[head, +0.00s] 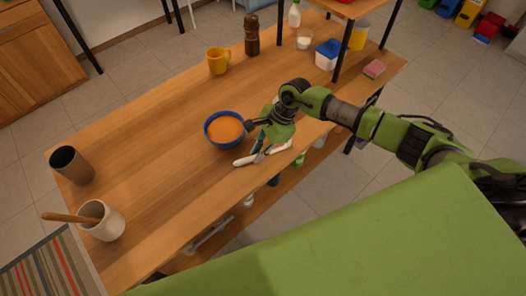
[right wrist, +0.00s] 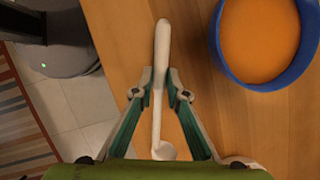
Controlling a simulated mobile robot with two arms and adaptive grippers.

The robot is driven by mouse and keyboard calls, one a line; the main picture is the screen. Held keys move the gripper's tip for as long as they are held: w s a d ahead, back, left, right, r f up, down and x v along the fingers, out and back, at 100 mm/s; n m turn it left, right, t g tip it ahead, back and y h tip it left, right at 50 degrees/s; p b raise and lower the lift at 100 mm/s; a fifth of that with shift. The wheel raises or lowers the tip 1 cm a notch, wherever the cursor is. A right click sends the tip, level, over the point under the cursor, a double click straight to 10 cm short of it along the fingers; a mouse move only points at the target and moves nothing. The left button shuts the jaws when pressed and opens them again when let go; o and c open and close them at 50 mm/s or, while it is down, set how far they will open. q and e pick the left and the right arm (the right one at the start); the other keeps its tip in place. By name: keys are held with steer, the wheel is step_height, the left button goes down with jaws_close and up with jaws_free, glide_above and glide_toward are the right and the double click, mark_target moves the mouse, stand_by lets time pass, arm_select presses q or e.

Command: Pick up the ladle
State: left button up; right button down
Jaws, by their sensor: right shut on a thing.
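A white ladle (head: 245,161) is at the table's front edge, beside the blue bowl of orange food (head: 224,130). In the right wrist view the ladle (right wrist: 162,45) runs lengthwise, its handle end away from my palm and its small round bowl close to my palm. My right gripper (right wrist: 158,92) is shut on the handle, one finger on each side. In the head view my right gripper (head: 262,147) partly covers the ladle. I cannot tell whether the ladle touches the table. My left gripper is not in view.
The blue bowl (right wrist: 262,40) is close by. A yellow mug (head: 218,62), a dark pepper mill (head: 252,36) and a blue-lidded container (head: 327,54) stand further back. A dark cylinder (head: 72,166) and a white crock (head: 101,222) stand left. The table's left middle is clear.

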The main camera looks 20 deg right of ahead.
steer(key=shift+w+r, duration=0.1)
steer(key=shift+r, duration=0.5)
steer(key=s+a+r+b, duration=0.2)
steer(key=s+r+b, duration=0.3)
steer(key=s+r, duration=0.6)
steer(key=s, duration=0.3)
steer(key=shift+a+r, duration=0.3)
steer(key=shift+r, duration=0.1)
